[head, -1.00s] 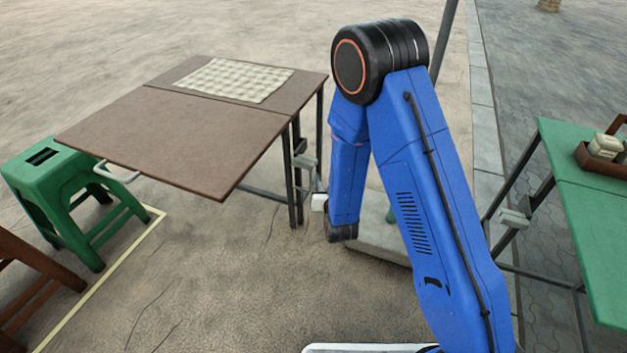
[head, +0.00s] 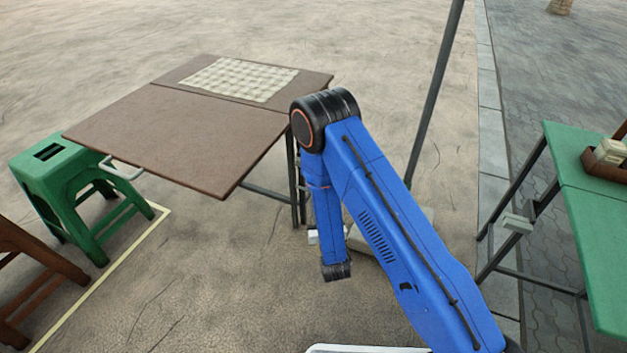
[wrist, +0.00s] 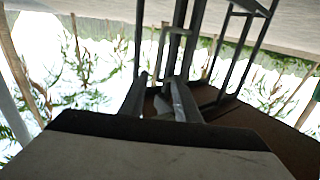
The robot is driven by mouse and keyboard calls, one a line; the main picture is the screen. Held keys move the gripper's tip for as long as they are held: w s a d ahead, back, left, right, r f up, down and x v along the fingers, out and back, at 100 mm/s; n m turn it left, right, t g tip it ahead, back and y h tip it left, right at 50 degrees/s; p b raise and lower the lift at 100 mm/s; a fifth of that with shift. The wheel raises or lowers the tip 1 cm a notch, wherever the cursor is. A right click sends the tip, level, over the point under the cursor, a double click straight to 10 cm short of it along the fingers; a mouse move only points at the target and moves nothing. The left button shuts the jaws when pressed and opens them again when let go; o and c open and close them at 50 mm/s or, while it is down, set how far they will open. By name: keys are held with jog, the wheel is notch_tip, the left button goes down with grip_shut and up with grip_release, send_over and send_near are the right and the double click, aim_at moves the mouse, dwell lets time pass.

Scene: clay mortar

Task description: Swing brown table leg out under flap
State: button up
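The brown table (head: 310,85) stands left of my arm in the head view. Its brown flap (head: 185,140) is up and roughly level with the top. Dark metal legs (head: 293,180) stand near the hinge line, partly hidden by my arm. My gripper is mostly hidden in the head view. In the wrist view, which looks upside down, my gripper (wrist: 158,98) has its two pale fingers spread. Dark leg bars (wrist: 178,45) rise just beyond the fingertips; I cannot tell whether they touch. Brown table underside (wrist: 275,130) fills the lower right there.
A green stool (head: 75,185) stands beside the flap's left edge. A brown wooden seat (head: 35,265) is at lower left. A green table (head: 595,220) with a box stands at right. A dark pole (head: 435,95) rises behind my arm. The ground before the flap is clear.

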jog(key=x, duration=1.4)
jog(key=shift+w, duration=0.4)
grip_shut()
